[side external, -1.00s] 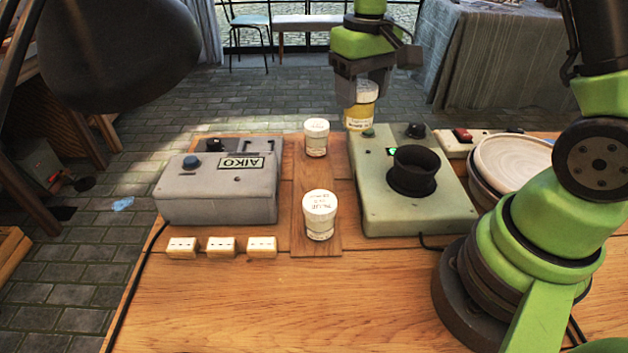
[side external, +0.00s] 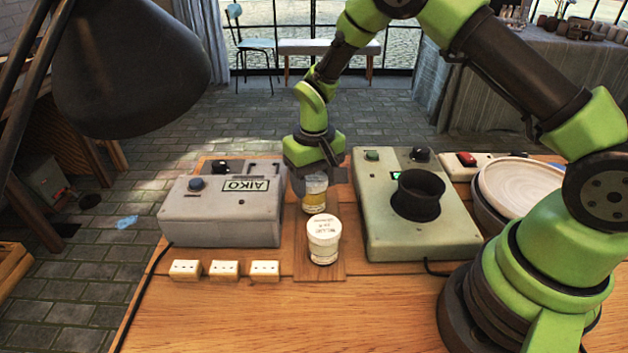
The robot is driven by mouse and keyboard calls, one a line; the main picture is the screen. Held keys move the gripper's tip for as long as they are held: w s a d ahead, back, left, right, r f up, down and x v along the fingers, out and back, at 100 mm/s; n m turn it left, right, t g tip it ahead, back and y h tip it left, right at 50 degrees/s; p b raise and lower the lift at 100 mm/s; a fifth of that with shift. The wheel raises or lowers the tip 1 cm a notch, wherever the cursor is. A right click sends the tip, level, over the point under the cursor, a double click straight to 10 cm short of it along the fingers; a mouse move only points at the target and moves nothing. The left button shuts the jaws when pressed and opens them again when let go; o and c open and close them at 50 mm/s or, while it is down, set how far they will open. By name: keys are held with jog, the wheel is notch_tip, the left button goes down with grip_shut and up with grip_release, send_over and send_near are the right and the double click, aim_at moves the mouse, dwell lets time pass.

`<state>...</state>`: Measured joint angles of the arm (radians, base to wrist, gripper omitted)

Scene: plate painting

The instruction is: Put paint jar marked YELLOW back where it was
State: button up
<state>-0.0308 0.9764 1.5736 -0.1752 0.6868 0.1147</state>
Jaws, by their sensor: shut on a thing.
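My gripper (side external: 314,183) points down over the wooden strip (side external: 300,262) between the two boxes. It is shut on the jar with a yellow band (side external: 315,201), which looks upright. I cannot tell whether the jar's base touches the strip. The white-lidded jar marked BLUE (side external: 324,242) stands on the strip in front of it, nearer the camera. The other white-lidded jar, at the strip's far end, is hidden behind my gripper.
A grey AIKO box (side external: 222,217) stands close on the left. A green box (side external: 392,229) with a black cup (side external: 418,196) stands on the right. Several small cream blocks (side external: 224,270) lie in front. A plate stack (side external: 522,182) is at right. The front tabletop is clear.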

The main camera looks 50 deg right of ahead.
aim_at(314, 178)
jog(key=shift+f, duration=0.2)
jog(key=o, duration=1.1)
jog(key=shift+f, duration=0.1)
jog(key=shift+c, duration=0.2)
notch_tip(314, 178, up, 13)
jog(key=s+r+t+y, duration=0.1)
jog(key=s+r+t, duration=0.2)
jog(key=s+r, duration=0.7)
jog(key=s+r+t, duration=0.1)
jog(key=s+t, duration=0.1)
jog(key=s, duration=0.4)
jog(key=s+a+r+m+t+y, duration=0.1)
jog(key=s+r+t, duration=0.1)
jog(key=s, duration=0.3)
jog(key=shift+s+a+r, duration=0.15)
jog(key=shift+s+a, duration=0.15)
jog(key=shift+s, duration=0.05)
